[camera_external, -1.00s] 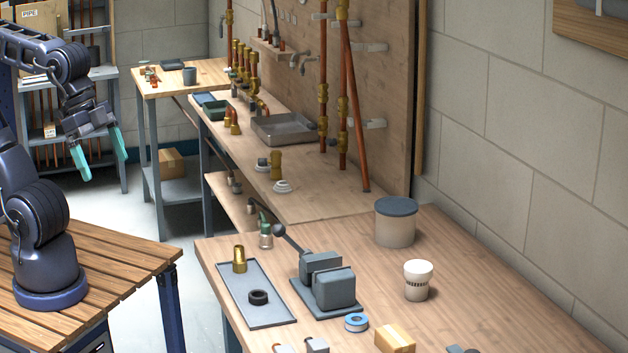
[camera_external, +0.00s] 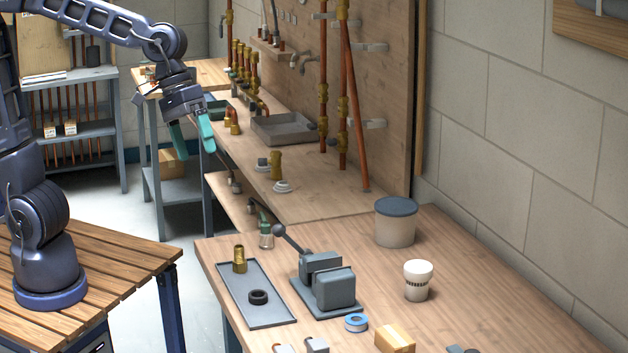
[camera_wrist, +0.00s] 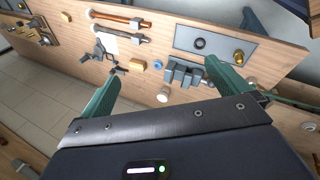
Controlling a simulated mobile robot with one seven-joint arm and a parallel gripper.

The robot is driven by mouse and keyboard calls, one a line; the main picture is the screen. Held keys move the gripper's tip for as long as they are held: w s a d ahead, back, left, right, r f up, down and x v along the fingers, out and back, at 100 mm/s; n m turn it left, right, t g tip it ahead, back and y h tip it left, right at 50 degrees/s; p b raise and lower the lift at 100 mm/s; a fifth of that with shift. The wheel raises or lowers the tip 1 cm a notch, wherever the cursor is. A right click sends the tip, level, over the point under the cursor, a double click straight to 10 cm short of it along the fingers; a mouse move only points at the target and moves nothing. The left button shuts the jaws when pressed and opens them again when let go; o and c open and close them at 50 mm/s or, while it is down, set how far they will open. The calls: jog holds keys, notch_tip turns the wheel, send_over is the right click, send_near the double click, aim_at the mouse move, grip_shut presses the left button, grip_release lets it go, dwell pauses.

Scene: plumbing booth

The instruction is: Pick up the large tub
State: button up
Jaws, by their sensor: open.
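The large tub (camera_external: 396,228) is a beige-grey round container with a blue-grey lid. It stands upright on the near workbench, close to the wall, in the external view. My gripper (camera_external: 194,148) is open and empty, with its teal fingers pointing down. It is well to the left of the tub and higher up, apart from it. In the wrist view the open fingers (camera_wrist: 162,72) frame part of the bench. I cannot make out the large tub there; the hand may hide it.
A smaller white-lidded tub (camera_external: 417,283) stands in front of the large tub. A grey vise (camera_external: 328,283) with a raised lever and a grey tray (camera_external: 256,308) lie to the left. Copper pipes (camera_external: 350,110) rise behind. Bare bench surrounds the large tub.

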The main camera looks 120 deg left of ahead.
jog(key=w+a+f+n, duration=0.3)
jog(key=w+a+n, duration=0.6)
jog(key=w+a, duration=0.15)
jog(key=n+g+y, duration=0.1)
jog(key=n+y, duration=0.3)
jog(key=n, duration=1.7)
send_near(387, 217)
jog(key=s+a+f, duration=0.2)
jog(key=a, duration=0.2)
jog(key=x, duration=1)
jog(key=shift+w+f, duration=0.1)
jog(key=shift+w, duration=0.2)
jog(key=shift+c, duration=0.4)
jog(key=c, duration=1)
